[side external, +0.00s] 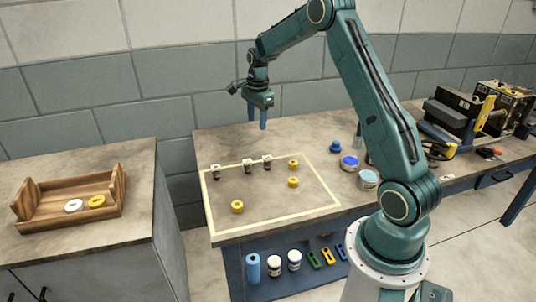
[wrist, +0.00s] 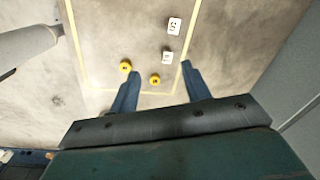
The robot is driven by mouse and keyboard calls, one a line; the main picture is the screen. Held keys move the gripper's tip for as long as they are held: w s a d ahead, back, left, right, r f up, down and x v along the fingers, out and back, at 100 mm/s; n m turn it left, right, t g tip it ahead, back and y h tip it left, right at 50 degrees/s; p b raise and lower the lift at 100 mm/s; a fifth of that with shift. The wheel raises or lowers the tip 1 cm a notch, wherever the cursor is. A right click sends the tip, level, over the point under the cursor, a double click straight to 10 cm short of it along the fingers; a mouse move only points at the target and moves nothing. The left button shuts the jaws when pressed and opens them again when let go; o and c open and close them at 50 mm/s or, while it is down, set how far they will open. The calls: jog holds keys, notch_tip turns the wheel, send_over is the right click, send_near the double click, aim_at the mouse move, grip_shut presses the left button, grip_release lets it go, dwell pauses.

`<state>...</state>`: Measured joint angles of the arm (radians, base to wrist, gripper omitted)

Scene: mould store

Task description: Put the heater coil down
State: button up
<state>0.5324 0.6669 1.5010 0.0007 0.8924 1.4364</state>
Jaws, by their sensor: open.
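My gripper (side external: 257,124) is open and empty, held well above the back of the table. In the wrist view its two blue fingers (wrist: 160,70) are spread, with nothing between them. Three yellow ring-like pieces lie inside the pale taped outline (side external: 326,187): one at the front (side external: 237,207) and two at the right, a rear one (side external: 293,164) and a nearer one (side external: 293,182). Two yellow pieces also show in the wrist view, a left one (wrist: 125,66) and a right one (wrist: 155,80). I cannot tell which piece, if any, is the heater coil.
Small dark posts with white labels (side external: 242,168) stand along the outline's back. A wooden tray (side external: 68,212) at left holds a white ring (side external: 74,206) and a yellow ring (side external: 96,202). The outline's middle is clear.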

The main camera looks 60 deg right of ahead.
jog(key=s+a+r+n+t, duration=0.1)
jog(key=s+a+r+n, duration=0.45)
jog(key=a+r, duration=0.3)
jog(key=s+a+r+n+t, duration=0.1)
jog(key=s+a+r+n, duration=0.45)
jog(key=a+r, duration=0.3)
jog(key=s+a+n+t, duration=0.1)
jog(key=s+a+n, duration=0.4)
jog(key=s, duration=0.4)
jog(key=s+a+n+t, duration=0.1)
jog(key=s+a+n, duration=0.4)
jog(key=s, duration=0.3)
jog(key=shift+s+a+f+n+t+y, duration=0.2)
jog(key=shift+s+a+n+t+y, duration=0.15)
jog(key=shift+n, duration=0.45)
